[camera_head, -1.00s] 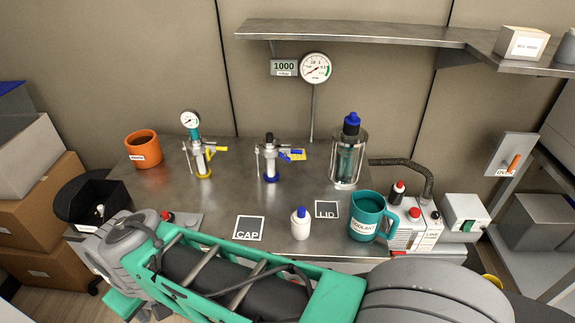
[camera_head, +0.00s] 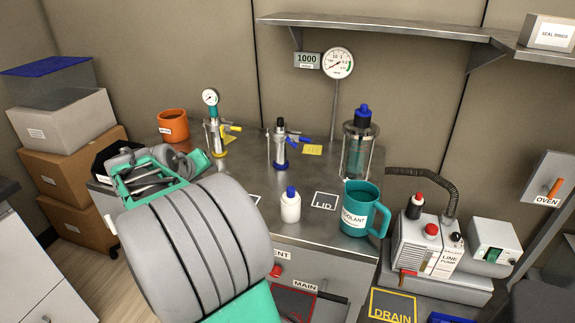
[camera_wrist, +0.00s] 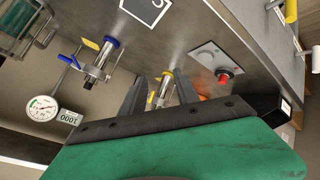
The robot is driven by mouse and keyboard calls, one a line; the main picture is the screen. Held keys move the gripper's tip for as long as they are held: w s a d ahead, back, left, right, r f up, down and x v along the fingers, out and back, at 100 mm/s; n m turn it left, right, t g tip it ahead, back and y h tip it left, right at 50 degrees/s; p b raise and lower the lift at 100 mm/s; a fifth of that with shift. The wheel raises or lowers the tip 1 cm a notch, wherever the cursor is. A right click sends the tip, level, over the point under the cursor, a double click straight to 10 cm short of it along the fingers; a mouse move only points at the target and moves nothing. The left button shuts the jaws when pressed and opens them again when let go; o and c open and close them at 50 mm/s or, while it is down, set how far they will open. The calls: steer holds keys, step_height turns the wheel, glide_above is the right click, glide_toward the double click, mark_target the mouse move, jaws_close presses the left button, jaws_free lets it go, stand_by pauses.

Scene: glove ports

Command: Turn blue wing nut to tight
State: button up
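The blue-marked metal fitting (camera_head: 281,150) stands upright on the bench, with a blue collar at its base and a blue winged part (camera_head: 302,138) at its right side. I take this winged part for the blue wing nut. The wrist view shows the fitting (camera_wrist: 98,66) upside down, with its blue wing (camera_wrist: 69,62) to the left. My gripper (camera_wrist: 160,84) is open, its two dark fingers apart. The yellow-marked fitting (camera_wrist: 165,90) shows between the fingers in the picture; I cannot tell whether they touch it. The blue fitting is left of the fingers.
The yellow fitting with a gauge (camera_head: 215,135) stands left of the blue one. A white bottle (camera_head: 290,207), teal coolant jug (camera_head: 358,215) and glass vessel (camera_head: 352,160) stand to the right. An orange pot (camera_head: 173,125) is at the back left. A shelf (camera_head: 380,28) hangs above.

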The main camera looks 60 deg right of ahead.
steer(key=s+d+f+m+g+h+b, duration=0.1)
steer(key=s+d+f+g+h+b, duration=0.2)
steer(key=d, duration=0.8)
steer(key=m+g+h, duration=0.2)
steer(key=g+h, duration=0.1)
glide_toward(289, 143)
steer(key=d, duration=0.2)
steer(key=b+x, duration=0.1)
steer(key=x, duration=0.6)
steer(key=shift+s+d+f, duration=0.15)
steer(key=shift+f, duration=0.1)
steer(key=shift+c, duration=0.4)
jaws_close()
